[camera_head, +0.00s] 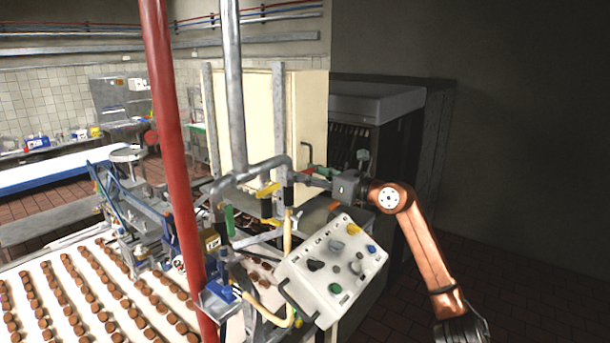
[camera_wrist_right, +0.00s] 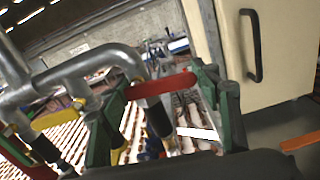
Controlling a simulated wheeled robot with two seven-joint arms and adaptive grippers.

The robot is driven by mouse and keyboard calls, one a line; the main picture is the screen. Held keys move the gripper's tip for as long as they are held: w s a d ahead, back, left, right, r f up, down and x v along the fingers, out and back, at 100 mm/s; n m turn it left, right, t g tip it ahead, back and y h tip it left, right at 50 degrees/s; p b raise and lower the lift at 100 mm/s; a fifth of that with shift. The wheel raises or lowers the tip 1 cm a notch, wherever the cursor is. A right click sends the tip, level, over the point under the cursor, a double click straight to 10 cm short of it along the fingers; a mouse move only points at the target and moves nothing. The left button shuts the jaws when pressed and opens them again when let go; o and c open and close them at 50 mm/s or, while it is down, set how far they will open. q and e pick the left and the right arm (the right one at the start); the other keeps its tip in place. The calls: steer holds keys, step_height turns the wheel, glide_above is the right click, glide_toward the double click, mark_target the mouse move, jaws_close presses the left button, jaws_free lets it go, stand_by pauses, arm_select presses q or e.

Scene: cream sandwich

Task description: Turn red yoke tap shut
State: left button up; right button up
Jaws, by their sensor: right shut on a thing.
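In the right wrist view, a red tap lever (camera_wrist_right: 163,86) lies across the space between the green fingers of my right gripper (camera_wrist_right: 160,95). Its ends meet the two fingers, so the gripper is shut on it. The lever sits at the end of a bent grey pipe (camera_wrist_right: 85,68), above a dark sleeve. In the head view, my copper right arm reaches in from the right, and the right gripper (camera_head: 300,179) is at the right end of the pipe yoke (camera_head: 250,172). My left gripper is not in view.
A yellow lever (camera_wrist_right: 58,118) is on the pipe's other branch. A control panel (camera_head: 333,268) with several knobs stands just below my right gripper. A red post (camera_head: 172,150) and a conveyor of biscuits (camera_head: 75,275) are to the left. A cream cabinet (camera_head: 305,115) stands behind.

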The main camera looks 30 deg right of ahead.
steer(key=shift+r+n, duration=0.3)
steer(key=shift+n, duration=0.3)
steer(key=o, duration=1.2)
steer(key=shift+s+f, duration=0.1)
steer(key=v, duration=1.2)
